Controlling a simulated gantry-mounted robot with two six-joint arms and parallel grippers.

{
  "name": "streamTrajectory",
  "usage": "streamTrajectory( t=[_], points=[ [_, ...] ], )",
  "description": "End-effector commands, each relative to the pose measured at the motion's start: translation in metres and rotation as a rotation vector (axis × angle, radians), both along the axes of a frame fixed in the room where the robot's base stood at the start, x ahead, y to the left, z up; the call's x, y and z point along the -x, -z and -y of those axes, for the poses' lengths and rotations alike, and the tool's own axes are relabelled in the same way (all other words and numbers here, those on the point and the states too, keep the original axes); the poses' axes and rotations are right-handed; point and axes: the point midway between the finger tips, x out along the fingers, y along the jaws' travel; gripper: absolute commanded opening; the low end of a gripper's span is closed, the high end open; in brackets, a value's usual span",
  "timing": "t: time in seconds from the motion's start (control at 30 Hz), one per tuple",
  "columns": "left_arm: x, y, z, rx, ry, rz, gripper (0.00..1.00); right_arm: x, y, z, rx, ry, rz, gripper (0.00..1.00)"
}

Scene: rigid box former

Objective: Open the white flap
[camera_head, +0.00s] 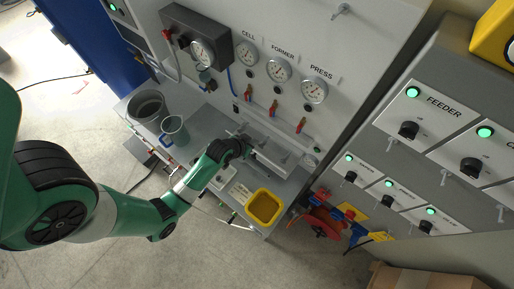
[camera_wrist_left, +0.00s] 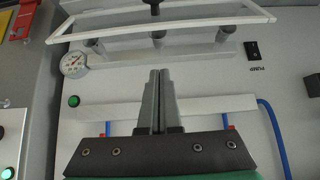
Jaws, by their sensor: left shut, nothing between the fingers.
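In the left wrist view, a white-framed flap (camera_wrist_left: 196,23) with a see-through middle spans the top of the picture, and a dark knob (camera_wrist_left: 152,6) shows at its far edge. My left gripper (camera_wrist_left: 158,72) is shut and empty. Its fingertips point toward the flap and appear just below its near edge in the picture; whether they touch it I cannot tell. In the head view, my left gripper (camera_head: 247,138) is at the grey bench, beside the pale panel below the gauges, and its fingertips are small there. My right gripper is not in view.
A red reel (camera_head: 321,222) is to the right. A small gauge (camera_wrist_left: 74,64) and blue hoses (camera_wrist_left: 272,138) lie near the flap.

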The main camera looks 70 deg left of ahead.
Motion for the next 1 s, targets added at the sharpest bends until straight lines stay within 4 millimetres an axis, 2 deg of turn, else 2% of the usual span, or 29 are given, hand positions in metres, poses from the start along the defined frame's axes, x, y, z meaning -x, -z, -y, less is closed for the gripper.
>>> streamTrajectory(
  t=[0.03, 0.27, 0.37, 0.53, 1.0],
  points=[
    [-0.007, 0.014, -0.004, 0.0, 0.0, 0.0, 0.0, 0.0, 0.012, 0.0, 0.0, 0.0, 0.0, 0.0],
    [-0.037, 0.047, -0.021, 0.001, 0.0, -0.001, 0.0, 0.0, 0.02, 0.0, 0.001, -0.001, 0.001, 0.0],
    [-0.023, 0.05, -0.013, 0.002, 0.0, -0.003, 0.0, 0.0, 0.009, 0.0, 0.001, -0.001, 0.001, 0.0],
    [-0.009, 0.058, -0.005, 0.0, 0.0, 0.0, 0.0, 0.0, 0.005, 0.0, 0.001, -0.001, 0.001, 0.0],
    [-0.006, 0.062, -0.002, -0.002, 0.003, 0.004, 0.0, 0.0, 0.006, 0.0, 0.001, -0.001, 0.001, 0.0]
  ],
)
